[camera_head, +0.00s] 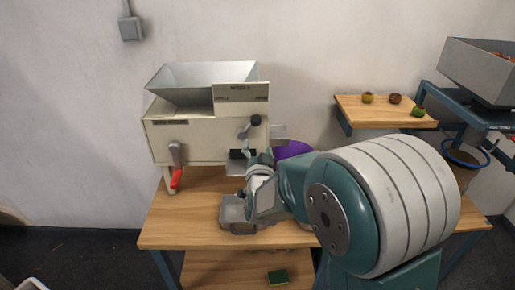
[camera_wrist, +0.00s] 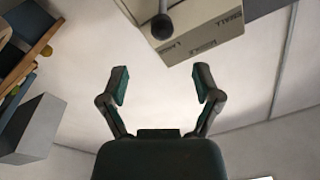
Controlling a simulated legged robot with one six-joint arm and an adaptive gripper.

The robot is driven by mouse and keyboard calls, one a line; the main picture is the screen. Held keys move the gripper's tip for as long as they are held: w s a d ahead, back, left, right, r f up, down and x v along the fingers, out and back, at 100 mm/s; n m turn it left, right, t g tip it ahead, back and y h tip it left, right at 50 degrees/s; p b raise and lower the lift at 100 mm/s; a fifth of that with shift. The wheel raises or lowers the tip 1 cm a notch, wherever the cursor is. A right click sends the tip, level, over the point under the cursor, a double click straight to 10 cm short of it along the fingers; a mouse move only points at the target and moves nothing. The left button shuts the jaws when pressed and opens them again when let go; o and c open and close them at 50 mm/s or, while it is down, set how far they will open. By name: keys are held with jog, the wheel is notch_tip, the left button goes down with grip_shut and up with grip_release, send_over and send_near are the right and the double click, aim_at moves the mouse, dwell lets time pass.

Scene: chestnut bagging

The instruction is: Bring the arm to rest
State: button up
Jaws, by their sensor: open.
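My gripper (camera_wrist: 161,82) shows in the wrist view with its two dark fingers spread apart and nothing between them. In the head view my teal and grey arm reaches from the lower right toward the front of the cream machine (camera_head: 190,136). The arm hides part of the wooden table (camera_head: 185,212). My fingers are hard to make out there against the machine's front. A purple item (camera_head: 293,149) shows partly behind my arm.
The machine has a metal hopper (camera_head: 200,80) and a red-handled lever (camera_head: 176,178). A metal tray (camera_head: 237,213) sits on the table below its front. A small shelf (camera_head: 380,120) at right holds several chestnut-like fruits. A grey bin (camera_head: 480,70) stands far right. The table's left part is clear.

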jog(key=s+d+n+g, duration=0.1)
jog(key=s+d+g, duration=0.2)
jog(key=s, duration=0.8)
jog(key=s+d+r+n+g, duration=0.1)
jog(key=s+d+g, duration=0.3)
jog(key=s, duration=0.7)
jog(key=s+d+n+g, duration=0.3)
jog(key=s+g, duration=0.3)
jog(key=s, duration=0.4)
jog(key=shift+s+d+r, duration=0.3)
jog(key=shift+s+d, duration=0.1)
jog(key=shift+d, duration=0.35)
